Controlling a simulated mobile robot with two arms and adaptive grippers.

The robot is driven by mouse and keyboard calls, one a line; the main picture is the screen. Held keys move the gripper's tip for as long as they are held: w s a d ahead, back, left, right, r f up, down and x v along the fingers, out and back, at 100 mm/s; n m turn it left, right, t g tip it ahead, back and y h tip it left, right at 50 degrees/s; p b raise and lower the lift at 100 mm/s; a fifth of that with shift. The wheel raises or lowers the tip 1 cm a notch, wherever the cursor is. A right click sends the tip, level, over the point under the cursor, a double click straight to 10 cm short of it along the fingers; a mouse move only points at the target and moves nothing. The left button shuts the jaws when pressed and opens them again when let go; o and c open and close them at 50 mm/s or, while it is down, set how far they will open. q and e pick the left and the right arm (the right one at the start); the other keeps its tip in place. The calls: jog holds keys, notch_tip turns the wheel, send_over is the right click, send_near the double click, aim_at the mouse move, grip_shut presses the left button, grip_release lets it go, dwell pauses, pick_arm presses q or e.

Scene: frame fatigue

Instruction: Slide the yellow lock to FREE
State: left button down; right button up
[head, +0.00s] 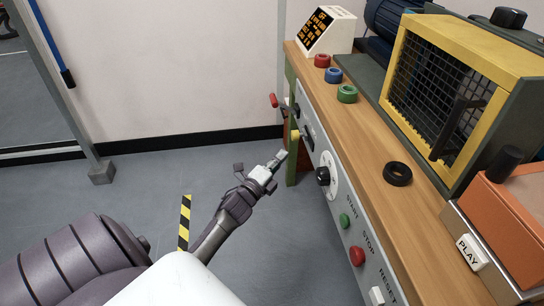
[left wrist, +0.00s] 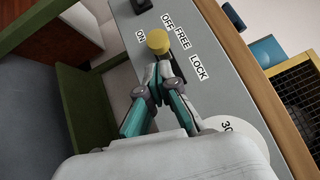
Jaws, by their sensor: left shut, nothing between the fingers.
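The yellow lock (left wrist: 158,40) is a round knob on the grey front panel (left wrist: 215,75). In the left wrist view it lies closer to the word FREE (left wrist: 182,38) than to the word LOCK (left wrist: 198,66). In the head view it shows as a small yellow spot (head: 295,135) near the panel's far end. My left gripper (left wrist: 161,74) is shut and empty, its fingertips right at the knob's near side; I cannot tell if they touch. In the head view my left gripper (head: 281,156) is just in front of the panel. My right gripper is out of view.
The panel also carries a dark dial (head: 323,176), a green button (head: 345,221) and a red button (head: 357,256). A black switch (left wrist: 142,4) sits by ON and OFF. A green bench leg (head: 292,170) stands behind the gripper. The floor at left is largely clear.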

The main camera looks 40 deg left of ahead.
pick_arm(q)
jog(key=s, duration=0.6)
jog(key=shift+d+f, duration=0.4)
jog(key=shift+f, duration=0.05)
jog(key=shift+s, duration=0.1)
